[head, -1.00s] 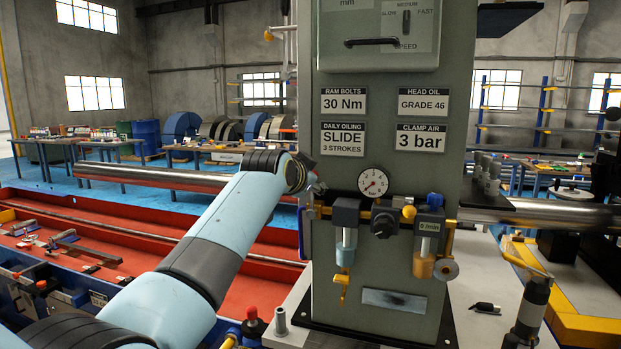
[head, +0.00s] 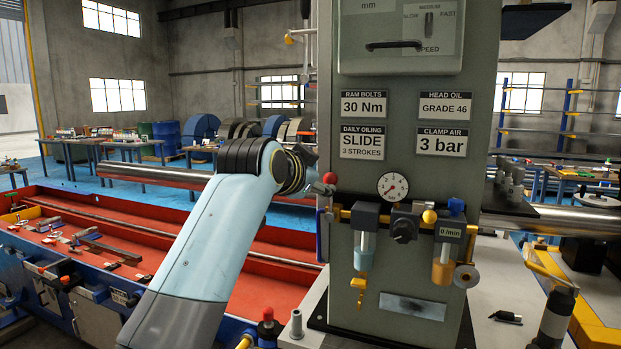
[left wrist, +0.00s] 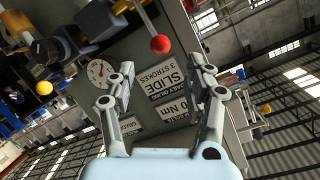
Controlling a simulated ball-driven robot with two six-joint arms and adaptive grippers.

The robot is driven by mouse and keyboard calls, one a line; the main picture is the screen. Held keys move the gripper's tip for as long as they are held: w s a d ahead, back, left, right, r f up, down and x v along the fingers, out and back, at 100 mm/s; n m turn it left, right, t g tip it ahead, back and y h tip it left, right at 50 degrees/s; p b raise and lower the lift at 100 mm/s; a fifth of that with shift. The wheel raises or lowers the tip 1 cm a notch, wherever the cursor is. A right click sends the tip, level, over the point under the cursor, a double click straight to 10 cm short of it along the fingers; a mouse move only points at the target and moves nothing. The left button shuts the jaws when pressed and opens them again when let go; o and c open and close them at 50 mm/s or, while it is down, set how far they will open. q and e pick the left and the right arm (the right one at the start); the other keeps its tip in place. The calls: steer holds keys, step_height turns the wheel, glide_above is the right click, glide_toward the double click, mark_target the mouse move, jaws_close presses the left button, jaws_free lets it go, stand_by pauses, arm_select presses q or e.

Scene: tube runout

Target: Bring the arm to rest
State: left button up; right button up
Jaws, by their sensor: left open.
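My left arm rises from the bottom of the head view. Its gripper (head: 312,164) is by the left edge of the grey-green machine column (head: 395,75), partly hidden by the wrist. The left wrist view shows the gripper (left wrist: 164,86) open, its two fingers apart and nothing between the tips. A lever with a red ball (left wrist: 160,44) lies beyond the fingers in that view, and the column's labels show behind. The red ball also shows in the head view (head: 330,178), close beside the gripper; contact cannot be told. My right gripper is not in view.
A pressure gauge (head: 392,186) and air fittings with a yellow knob (head: 429,216) stick out of the column front. A long steel tube (head: 150,173) runs behind my arm above a red trough (head: 190,250). Workbenches stand farther back.

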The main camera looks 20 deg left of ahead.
arm_select(q)
steer(key=shift+v, duration=1.05)
steer(key=shift+f, duration=0.15)
